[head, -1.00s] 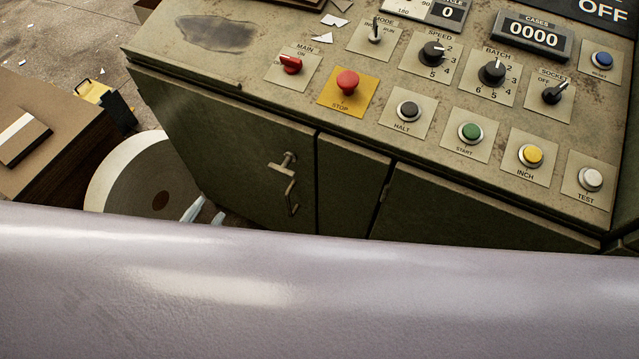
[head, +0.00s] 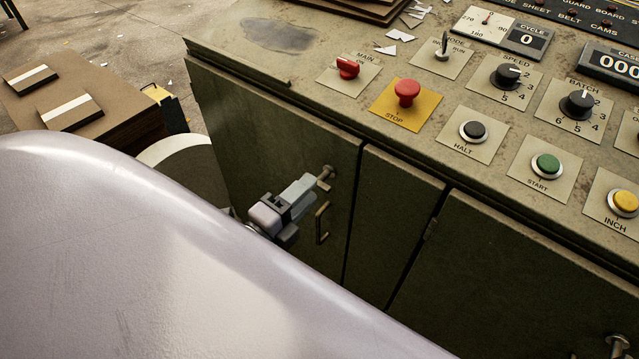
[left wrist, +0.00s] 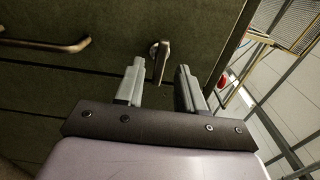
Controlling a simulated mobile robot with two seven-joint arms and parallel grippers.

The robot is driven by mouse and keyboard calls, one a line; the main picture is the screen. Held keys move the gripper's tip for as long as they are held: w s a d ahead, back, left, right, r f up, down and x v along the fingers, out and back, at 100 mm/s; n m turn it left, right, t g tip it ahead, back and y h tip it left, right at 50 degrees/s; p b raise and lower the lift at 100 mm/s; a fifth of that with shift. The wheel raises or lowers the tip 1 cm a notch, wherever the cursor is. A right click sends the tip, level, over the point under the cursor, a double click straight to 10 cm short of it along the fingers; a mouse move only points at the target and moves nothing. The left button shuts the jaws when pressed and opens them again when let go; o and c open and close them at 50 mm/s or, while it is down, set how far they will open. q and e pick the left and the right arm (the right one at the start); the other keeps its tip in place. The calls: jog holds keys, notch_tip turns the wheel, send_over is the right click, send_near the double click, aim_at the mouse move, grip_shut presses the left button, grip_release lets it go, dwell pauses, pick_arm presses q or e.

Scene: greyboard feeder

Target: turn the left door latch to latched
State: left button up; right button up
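The left door latch (head: 327,174) is a small metal lever on a round boss, high on the dark green left cabinet door (head: 285,130). My left gripper (head: 306,188) is at the latch, coming from the left, and its fingers hide part of the lever. In the left wrist view the latch lever (left wrist: 161,62) points down the picture, between and just beyond the two spread fingertips (left wrist: 158,82). The gripper is open, with a gap on both sides of the lever; I see no clear contact. My right gripper is not in view.
A bar-shaped door handle (head: 321,223) sits just below the latch and shows in the wrist view (left wrist: 45,44). The control panel top with a red stop button (head: 407,90) overhangs the doors. A cardboard stack (head: 100,110) and a pale roll (head: 190,165) stand left.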

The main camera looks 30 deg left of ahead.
aim_at(322, 178)
pick_arm(q)
jog(key=shift+w+d, duration=0.15)
jog(key=shift+w, duration=1.75)
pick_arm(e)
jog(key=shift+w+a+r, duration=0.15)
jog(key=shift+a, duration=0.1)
pick_arm(q)
grip_shut()
